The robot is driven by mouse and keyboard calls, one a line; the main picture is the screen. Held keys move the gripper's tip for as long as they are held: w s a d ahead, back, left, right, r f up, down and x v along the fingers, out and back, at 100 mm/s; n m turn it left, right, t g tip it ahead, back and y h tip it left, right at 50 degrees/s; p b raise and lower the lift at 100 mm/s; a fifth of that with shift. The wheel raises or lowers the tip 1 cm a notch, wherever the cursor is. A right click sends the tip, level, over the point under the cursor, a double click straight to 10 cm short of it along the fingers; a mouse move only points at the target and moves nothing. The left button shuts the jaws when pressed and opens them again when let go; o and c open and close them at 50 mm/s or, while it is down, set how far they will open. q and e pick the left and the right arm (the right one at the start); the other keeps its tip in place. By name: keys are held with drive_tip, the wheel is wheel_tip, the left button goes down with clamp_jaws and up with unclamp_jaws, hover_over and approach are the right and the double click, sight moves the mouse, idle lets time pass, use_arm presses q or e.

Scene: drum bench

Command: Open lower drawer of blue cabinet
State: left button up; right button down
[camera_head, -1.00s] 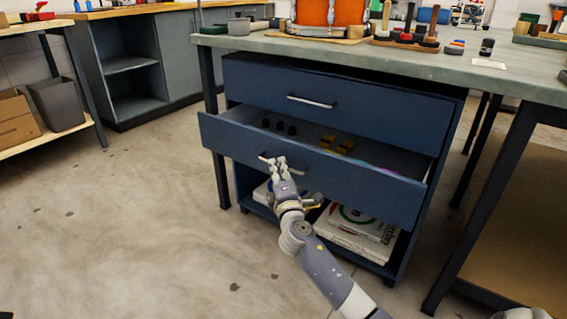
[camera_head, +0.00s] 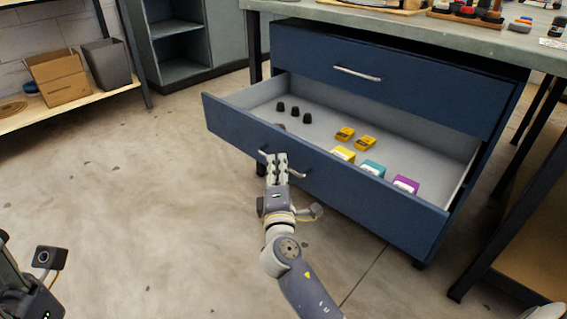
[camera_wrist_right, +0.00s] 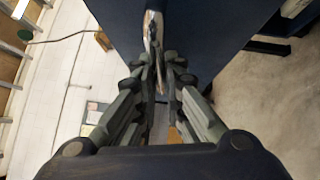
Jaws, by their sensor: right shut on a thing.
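The blue cabinet (camera_head: 492,150) stands under the workbench. Its lower drawer (camera_head: 365,205) is pulled well out, so its inside shows. Its upper drawer (camera_head: 420,95) is shut. My right gripper (camera_head: 275,160) is at the lower drawer's front, shut on its bar handle (camera_head: 298,174); the fingers hide the handle's middle. In the right wrist view the fingers (camera_wrist_right: 160,75) close around the handle (camera_wrist_right: 152,28) against the dark blue front. My left gripper (camera_head: 12,275) shows only in part at the lower left edge; its fingertips cannot be made out.
The drawer holds black pieces (camera_head: 294,112), yellow items (camera_head: 345,134) and yellow, teal and purple boxes (camera_head: 373,168). The workbench top (camera_head: 440,37) is above. Bare floor (camera_head: 150,200) lies in front and left. A shelf with a cardboard box (camera_head: 58,77) and grey bin (camera_head: 107,63) is at left.

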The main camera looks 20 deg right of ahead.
idle(0.3)
drive_tip(key=c, duration=1.7)
unclamp_jaws()
drive_tip(key=v, duration=1.2)
